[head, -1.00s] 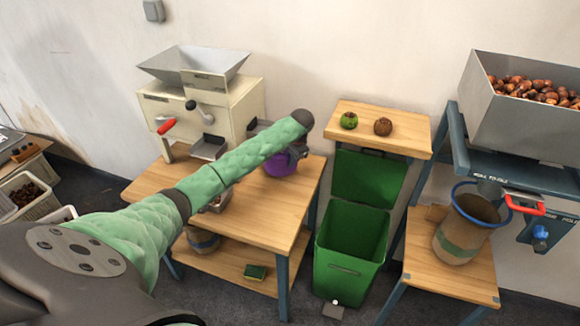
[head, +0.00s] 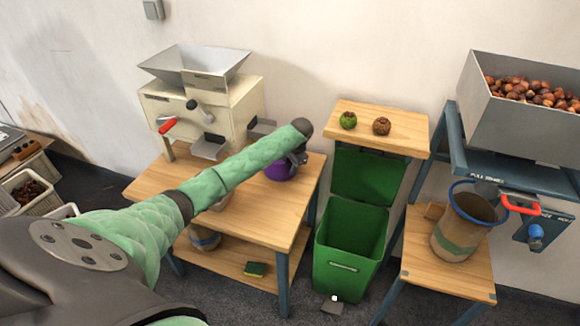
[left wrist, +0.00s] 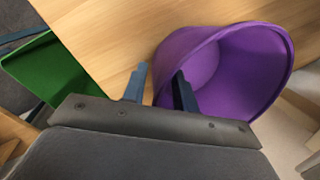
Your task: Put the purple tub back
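The purple tub (head: 279,171) stands near the right end of the wooden table, partly hidden by my left arm in the head view. In the left wrist view the purple tub (left wrist: 255,65) shows large, its mouth facing the right of the picture. My left gripper (left wrist: 160,82) is open at the tub's near wall, one finger outside it and the other overlapping the mouth. A gap shows between the outer finger and the wall; whether the other finger touches the tub I cannot tell. In the head view the left gripper (head: 297,158) is small and dark. My right gripper is not in view.
A cream machine with a hopper (head: 205,95) stands on the wooden table (head: 150,187). A green bin (head: 350,250) with its lid open is right of the table. A bucket (head: 460,235) stands farther right, below a chestnut hopper.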

